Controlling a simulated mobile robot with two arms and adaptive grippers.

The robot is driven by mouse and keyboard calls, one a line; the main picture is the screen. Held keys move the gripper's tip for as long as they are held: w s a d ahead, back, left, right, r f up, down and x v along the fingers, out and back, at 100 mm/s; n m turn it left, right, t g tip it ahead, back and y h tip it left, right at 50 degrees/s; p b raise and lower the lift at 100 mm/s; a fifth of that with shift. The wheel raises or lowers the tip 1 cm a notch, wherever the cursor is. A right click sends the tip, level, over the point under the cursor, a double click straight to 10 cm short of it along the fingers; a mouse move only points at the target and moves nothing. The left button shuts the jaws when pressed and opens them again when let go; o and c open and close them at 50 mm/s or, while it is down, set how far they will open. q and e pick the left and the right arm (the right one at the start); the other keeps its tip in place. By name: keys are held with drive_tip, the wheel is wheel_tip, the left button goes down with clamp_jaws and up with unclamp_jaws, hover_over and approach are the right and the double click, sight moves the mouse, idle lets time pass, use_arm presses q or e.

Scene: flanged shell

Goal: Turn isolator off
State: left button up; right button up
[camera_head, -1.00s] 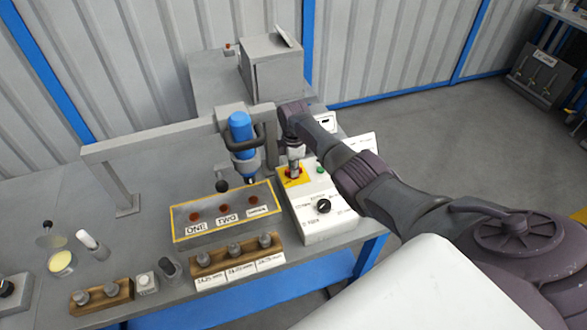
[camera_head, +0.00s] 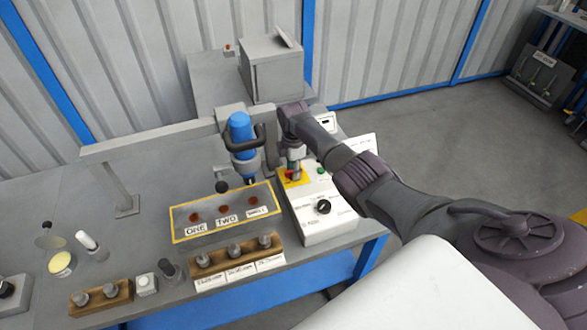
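The isolator appears to be the black rotary knob (camera_head: 323,207) on the front of a white control box (camera_head: 322,229); its pointer setting is too small to read. The box also carries a yellow plate (camera_head: 285,182) with a red part mostly hidden by my gripper, and a green button (camera_head: 320,170). My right gripper (camera_head: 294,177) points down over the yellow plate, at or just above the red part; contact cannot be made out. Its fingers are too small to tell open or shut. My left gripper is not in view.
A blue tool (camera_head: 241,137) with a black handle stands left of my gripper. A yellow-edged tray (camera_head: 224,227) labelled ONE and TWO lies before it. Wooden blocks with metal pegs (camera_head: 235,249) line the front edge. A grey cabinet (camera_head: 272,72) stands behind.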

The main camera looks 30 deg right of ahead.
wheel_tip(320, 180, up, 12)
idle(0.7)
idle(0.5)
